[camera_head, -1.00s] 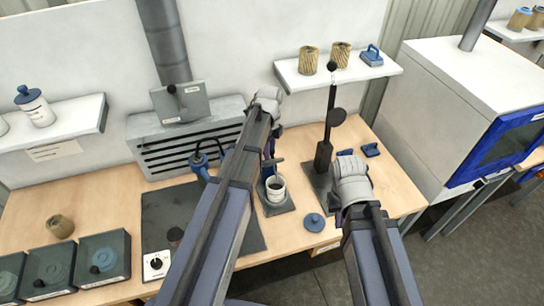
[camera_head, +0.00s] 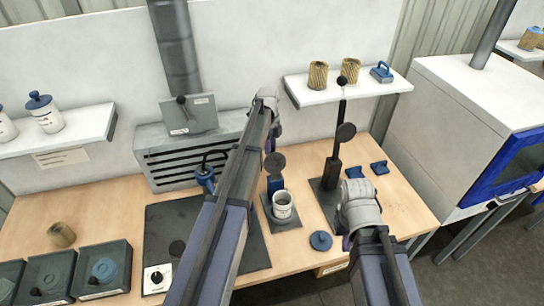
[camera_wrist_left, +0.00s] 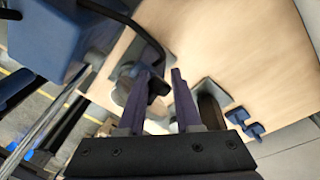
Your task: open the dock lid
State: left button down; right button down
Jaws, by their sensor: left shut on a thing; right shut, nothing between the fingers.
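The dock (camera_head: 272,186) is a blue post on a dark base plate, with a white cup (camera_head: 282,205) standing at its front. The dock lid (camera_head: 275,163) is a dark round disc, raised upright above the cup. My left gripper (camera_head: 271,141) reaches down from above, its fingertips at the lid's upper edge. In the left wrist view its fingers (camera_wrist_left: 160,75) are close together with the dark lid (camera_wrist_left: 156,88) at them. The exact contact is partly hidden. My right gripper (camera_head: 352,186) is shut and empty, right of the dock; its fingertips are hardly visible.
A black press column (camera_head: 334,165) with a lever stands right of the dock. A blue round cap (camera_head: 320,241) lies in front. Small blue parts (camera_head: 354,170) lie at the right. A dark mat (camera_head: 165,228) and grey trays (camera_head: 104,269) are left. A shelf (camera_head: 300,92) hangs behind.

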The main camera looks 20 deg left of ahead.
pick_arm(q)
jog(key=shift+w+a+f+g+h+b, duration=0.15)
jog(key=shift+w+f+g+h+b, duration=0.4)
jog(key=shift+w+f+b, duration=0.2)
pick_arm(e)
jog(key=shift+f, duration=1)
pick_arm(q)
jog(key=shift+w+r, duration=0.1)
jog(key=c, duration=1.1)
grip_release()
jog(key=o, duration=0.3)
jog(key=shift+w+f, duration=0.2)
jog(key=shift+w, duration=0.05)
jog(key=shift+o, duration=1.1)
jog(key=shift+s+a, duration=0.15)
pick_arm(e)
jog(key=shift+w+f, duration=0.1)
jog(key=shift+w, duration=0.15)
